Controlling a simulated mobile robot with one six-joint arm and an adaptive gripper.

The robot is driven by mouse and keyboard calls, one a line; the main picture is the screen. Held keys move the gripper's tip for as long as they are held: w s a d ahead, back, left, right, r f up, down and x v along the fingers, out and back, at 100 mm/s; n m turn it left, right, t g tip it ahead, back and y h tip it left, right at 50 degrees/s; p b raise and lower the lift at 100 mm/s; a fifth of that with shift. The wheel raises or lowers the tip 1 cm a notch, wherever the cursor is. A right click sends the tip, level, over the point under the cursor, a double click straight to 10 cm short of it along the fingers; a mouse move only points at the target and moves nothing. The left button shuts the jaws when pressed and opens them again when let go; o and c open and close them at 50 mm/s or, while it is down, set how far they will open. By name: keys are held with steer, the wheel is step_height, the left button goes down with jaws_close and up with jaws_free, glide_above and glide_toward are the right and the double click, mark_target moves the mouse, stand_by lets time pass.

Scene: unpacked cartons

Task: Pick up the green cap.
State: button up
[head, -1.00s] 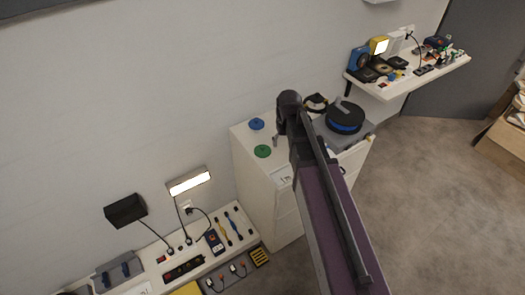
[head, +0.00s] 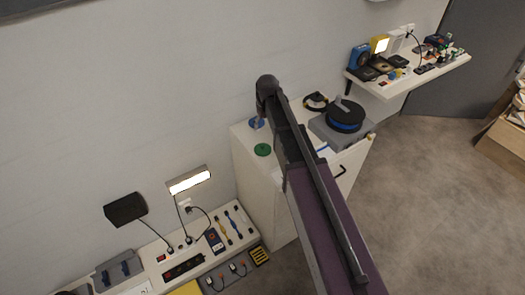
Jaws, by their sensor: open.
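The green cap (head: 262,150) is a small round disc on the left part of the white cabinet top, in plain view. My gripper (head: 259,124) shows only as a small grey tip below the dark end of my arm. It is open, with nothing seen in it. In the picture it is just above the green cap, overlapping the blue cap behind. Its height over the cabinet is hard to judge, and the arm hides most of it.
The blue cap (head: 251,123) lies behind the green one, near the wall. A black and blue round device (head: 346,115) on a grey base and a black-and-yellow ring (head: 316,101) are to the right. My arm covers the cabinet's middle. A cluttered shelf (head: 397,88) is farther right.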

mark_target(263, 145)
steer(key=shift+w+a+f+b, duration=0.1)
steer(key=shift+w+f+b, duration=0.05)
steer(key=shift+f+b, duration=1.15)
steer(key=shift+w+f+b, duration=0.15)
steer(key=shift+f+b, duration=1)
steer(key=shift+f, duration=0.2)
steer(key=shift+w+a+f+b, duration=0.1)
steer(key=shift+w+f+b, duration=0.05)
steer(key=shift+f+b, duration=1.15)
steer(key=shift+w+a+f+b, duration=0.1)
steer(key=shift+w+f+b, duration=0.05)
steer(key=shift+f+b, duration=2.45)
steer(key=c, duration=1)
